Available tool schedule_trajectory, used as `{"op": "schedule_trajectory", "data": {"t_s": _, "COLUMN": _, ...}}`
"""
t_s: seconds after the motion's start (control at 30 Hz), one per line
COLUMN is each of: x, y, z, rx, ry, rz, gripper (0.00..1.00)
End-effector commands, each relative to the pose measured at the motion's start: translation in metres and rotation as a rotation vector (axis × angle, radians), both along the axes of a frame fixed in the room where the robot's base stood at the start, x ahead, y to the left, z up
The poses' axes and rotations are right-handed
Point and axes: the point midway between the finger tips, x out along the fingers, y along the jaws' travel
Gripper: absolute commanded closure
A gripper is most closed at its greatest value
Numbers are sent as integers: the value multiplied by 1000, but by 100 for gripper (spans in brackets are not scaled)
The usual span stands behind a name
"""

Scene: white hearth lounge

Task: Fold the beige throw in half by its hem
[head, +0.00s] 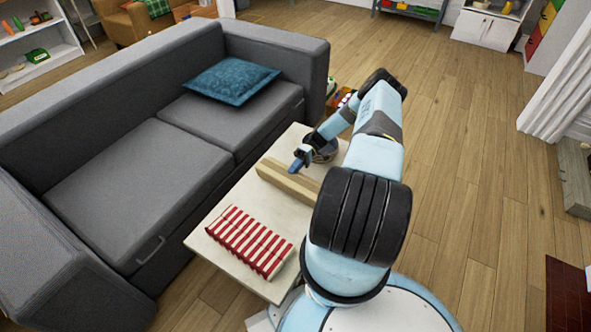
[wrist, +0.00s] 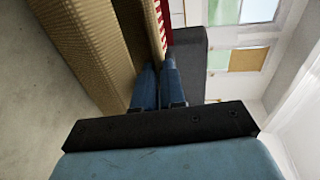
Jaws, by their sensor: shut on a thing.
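The beige throw (head: 286,184) lies on a pale low table (head: 220,216) as a long narrow strip with a raised edge. My gripper (head: 295,167) is over its far side, its blue fingers close together on the raised edge. In the wrist view my gripper (wrist: 159,68) is closed at the border of the beige throw (wrist: 85,40), which fills the upper left. Part of the throw is hidden behind my arm in the head view.
A red and white striped cloth (head: 250,241) lies on the table's near part. A grey sofa (head: 140,180) with a teal cushion (head: 231,80) stands close along the table's left. Open wood floor (head: 465,150) lies to the right.

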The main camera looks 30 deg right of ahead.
Motion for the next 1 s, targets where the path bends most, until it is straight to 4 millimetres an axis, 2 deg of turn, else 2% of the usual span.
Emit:
{"op": "schedule_trajectory", "data": {"t_s": 0.87, "x": 2, "y": -5, "z": -12, "rx": -8, "ry": -2, "rz": 9, "gripper": 100}}
{"op": "schedule_trajectory", "data": {"t_s": 0.9, "x": 2, "y": -5, "z": -12, "rx": -9, "ry": -2, "rz": 9, "gripper": 86}}
{"op": "schedule_trajectory", "data": {"t_s": 1.0, "x": 2, "y": -5, "z": -13, "rx": -9, "ry": -1, "rz": 10, "gripper": 77}}
